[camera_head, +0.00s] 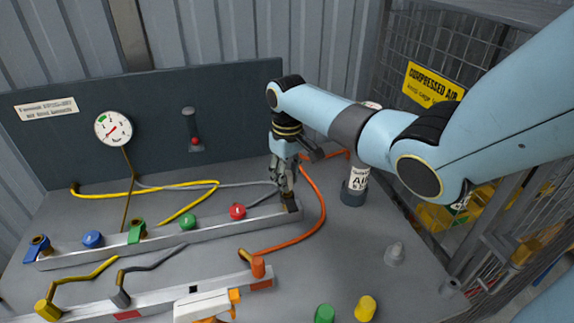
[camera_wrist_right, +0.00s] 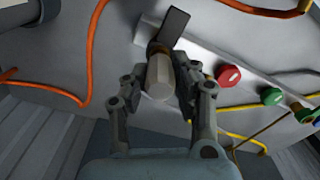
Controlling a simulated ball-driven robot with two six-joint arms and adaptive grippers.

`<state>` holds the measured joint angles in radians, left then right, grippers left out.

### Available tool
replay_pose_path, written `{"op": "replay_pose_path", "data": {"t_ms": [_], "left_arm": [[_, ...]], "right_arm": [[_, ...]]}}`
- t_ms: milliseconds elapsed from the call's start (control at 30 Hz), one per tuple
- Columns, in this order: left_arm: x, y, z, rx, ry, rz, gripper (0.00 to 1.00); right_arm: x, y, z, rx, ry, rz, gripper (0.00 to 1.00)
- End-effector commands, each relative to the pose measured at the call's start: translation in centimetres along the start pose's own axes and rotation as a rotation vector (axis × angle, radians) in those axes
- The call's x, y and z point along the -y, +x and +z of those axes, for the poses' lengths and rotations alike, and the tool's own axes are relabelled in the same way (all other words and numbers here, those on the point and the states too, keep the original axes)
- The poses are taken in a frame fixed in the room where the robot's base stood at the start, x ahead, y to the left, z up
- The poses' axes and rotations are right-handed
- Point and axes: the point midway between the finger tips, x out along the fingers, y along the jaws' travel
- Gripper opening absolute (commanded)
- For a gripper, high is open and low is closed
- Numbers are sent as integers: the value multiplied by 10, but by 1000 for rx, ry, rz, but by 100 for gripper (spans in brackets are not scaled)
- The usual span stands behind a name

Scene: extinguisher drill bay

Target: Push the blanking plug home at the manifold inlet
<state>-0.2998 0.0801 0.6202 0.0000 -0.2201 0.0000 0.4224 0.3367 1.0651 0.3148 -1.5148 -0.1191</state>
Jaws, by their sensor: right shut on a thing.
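My right gripper (camera_head: 286,190) reaches down to the right end of the manifold (camera_head: 215,228), a long pale rail on the bench. In the right wrist view, the gripper (camera_wrist_right: 163,92) is shut on a pale grey blanking plug (camera_wrist_right: 159,78). The plug is in line with the brass manifold inlet (camera_wrist_right: 158,48) and appears to meet it. I cannot tell how deep it sits. A dark valve lever (camera_wrist_right: 172,24) stands beside the inlet. In the head view, the fingers mostly hide the plug. My left gripper is not in view.
Red (camera_head: 238,212), green (camera_head: 188,222) and blue (camera_head: 92,239) plugs sit along the manifold. An orange hose (camera_head: 318,215) curves close by on the right. A dark-based cylinder (camera_head: 355,188) stands behind it. Loose grey (camera_head: 395,254), yellow (camera_head: 366,308) and green (camera_head: 324,314) plugs stand in front.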

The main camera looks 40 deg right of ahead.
Motion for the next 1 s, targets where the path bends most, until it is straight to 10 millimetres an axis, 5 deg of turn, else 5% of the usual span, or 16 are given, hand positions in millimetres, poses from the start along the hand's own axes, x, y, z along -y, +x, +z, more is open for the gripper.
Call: {"op": "replay_pose_path", "data": {"t_ms": [1000], "left_arm": [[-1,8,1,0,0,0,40]], "right_arm": [[0,12,0,-1,0,0,0]]}}
